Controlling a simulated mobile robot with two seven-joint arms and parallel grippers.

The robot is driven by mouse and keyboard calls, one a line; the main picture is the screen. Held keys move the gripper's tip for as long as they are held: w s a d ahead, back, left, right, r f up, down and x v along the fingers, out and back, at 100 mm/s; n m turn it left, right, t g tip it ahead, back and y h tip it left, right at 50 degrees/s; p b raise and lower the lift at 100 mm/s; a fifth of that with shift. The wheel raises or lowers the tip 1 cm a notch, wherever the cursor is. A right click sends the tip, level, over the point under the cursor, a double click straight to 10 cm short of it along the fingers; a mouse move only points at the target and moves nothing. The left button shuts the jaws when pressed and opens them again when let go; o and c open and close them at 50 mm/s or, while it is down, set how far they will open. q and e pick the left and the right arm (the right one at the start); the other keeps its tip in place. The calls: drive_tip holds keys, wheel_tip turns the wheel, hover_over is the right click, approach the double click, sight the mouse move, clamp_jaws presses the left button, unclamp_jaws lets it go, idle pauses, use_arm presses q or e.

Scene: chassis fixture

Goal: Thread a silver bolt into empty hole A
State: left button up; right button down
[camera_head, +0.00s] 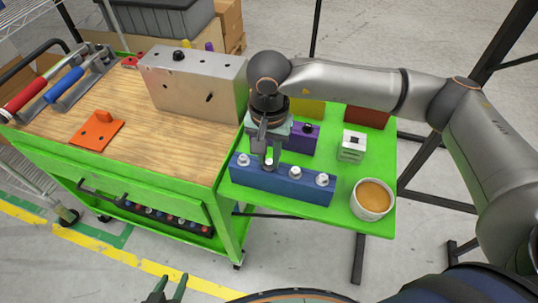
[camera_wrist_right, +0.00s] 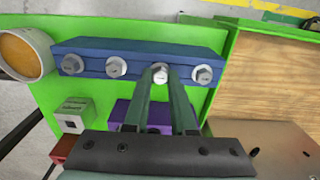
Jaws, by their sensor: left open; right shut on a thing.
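A blue block (camera_head: 280,184) on the green side shelf holds a row of several silver bolts; it also shows in the wrist view (camera_wrist_right: 200,51). My right gripper (camera_head: 268,158) points down over the block and is shut on one silver bolt (camera_wrist_right: 160,71), the second from the left in the head view. That bolt still appears at the block; whether it is lifted at all I cannot tell. A grey metal chassis box (camera_head: 222,94) with dark holes stands on the wooden top; no hole letters are legible. My left gripper (camera_head: 165,290) is open and empty at the bottom edge.
A bowl of orange-brown contents (camera_head: 373,198), a white block (camera_head: 352,146) and a purple block (camera_head: 304,138) stand near the blue block. An orange bracket (camera_head: 97,130) and red- and blue-handled tools (camera_head: 63,84) lie on the wooden top, whose front is clear.

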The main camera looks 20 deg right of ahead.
sight(269, 161)
drive_tip(key=shift+r+p, duration=1.2)
drive_tip(key=shift+r, duration=1.95)
